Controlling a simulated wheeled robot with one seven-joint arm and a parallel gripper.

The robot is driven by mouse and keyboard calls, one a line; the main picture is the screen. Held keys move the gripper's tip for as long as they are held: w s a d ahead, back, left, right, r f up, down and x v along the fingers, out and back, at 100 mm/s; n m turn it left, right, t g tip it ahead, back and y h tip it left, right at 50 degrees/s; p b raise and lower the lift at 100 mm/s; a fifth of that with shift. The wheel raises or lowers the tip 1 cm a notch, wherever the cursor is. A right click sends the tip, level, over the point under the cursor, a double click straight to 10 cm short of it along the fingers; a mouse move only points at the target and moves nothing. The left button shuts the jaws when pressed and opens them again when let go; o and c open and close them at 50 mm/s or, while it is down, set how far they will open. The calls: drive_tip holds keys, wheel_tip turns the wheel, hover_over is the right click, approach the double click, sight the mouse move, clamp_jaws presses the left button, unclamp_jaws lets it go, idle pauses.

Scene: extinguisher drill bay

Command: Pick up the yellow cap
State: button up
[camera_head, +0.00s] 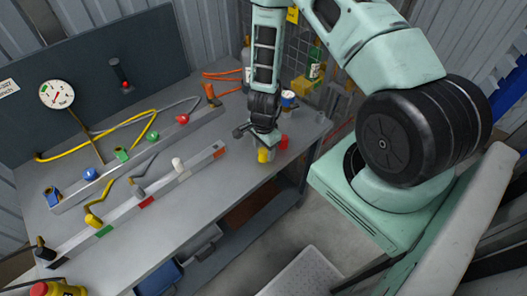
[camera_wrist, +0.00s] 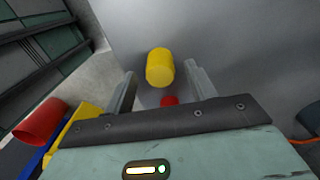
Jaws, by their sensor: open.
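The yellow cap (camera_head: 263,155) stands near the right front edge of the grey bench, directly below my gripper (camera_head: 262,138). In the wrist view the yellow cap (camera_wrist: 160,67) is a short cylinder lying in line with the space between the two fingertips (camera_wrist: 161,72). The fingers are apart, one on each side of it, and nothing is held. Whether the fingertips are level with the cap or above it I cannot tell. A red cap (camera_head: 283,142) stands close to its right in the head view.
A grey rail (camera_head: 165,192) with coloured fittings runs along the bench to the left. A white and blue gauge-like item (camera_head: 288,98) stands behind my gripper. In the wrist view a red cylinder (camera_wrist: 40,122) shows at the left, and a small red piece (camera_wrist: 169,100) between the fingers' bases.

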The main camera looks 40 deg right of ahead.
sight(263, 150)
drive_tip(key=shift+f, duration=0.95)
drive_tip(key=c, duration=1.1)
drive_tip(key=shift+r+b, duration=0.7)
drive_tip(key=shift+r, duration=4.3)
